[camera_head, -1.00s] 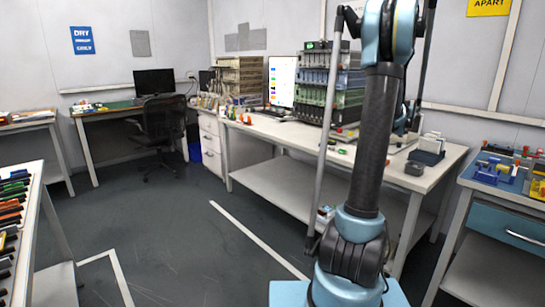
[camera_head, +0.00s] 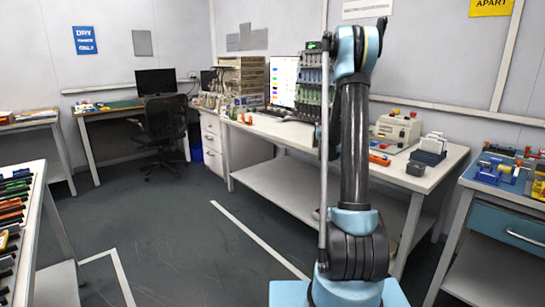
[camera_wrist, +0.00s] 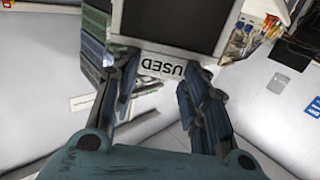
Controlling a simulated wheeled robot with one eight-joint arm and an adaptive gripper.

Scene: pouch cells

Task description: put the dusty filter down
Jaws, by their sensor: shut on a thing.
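In the wrist view, the dusty filter (camera_wrist: 172,22) is a dark grey panel in a pale frame, cut off by the top edge. A white label on its near edge reads USED, upside down in the picture. My gripper (camera_wrist: 160,72) has its two blue-grey fingers on either side of that labelled edge and is shut on the filter, holding it up in the air. The filter's far end is out of frame. In the head view neither my gripper nor the filter can be made out.
The long white bench (camera_head: 268,128) runs along the back, with tester racks (camera_head: 311,85), a lit screen (camera_head: 283,80) and a beige machine (camera_head: 398,128) on it. A side table (camera_head: 508,190) with blue trays stands right. A chair (camera_head: 163,120) stands back left; the middle floor is clear.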

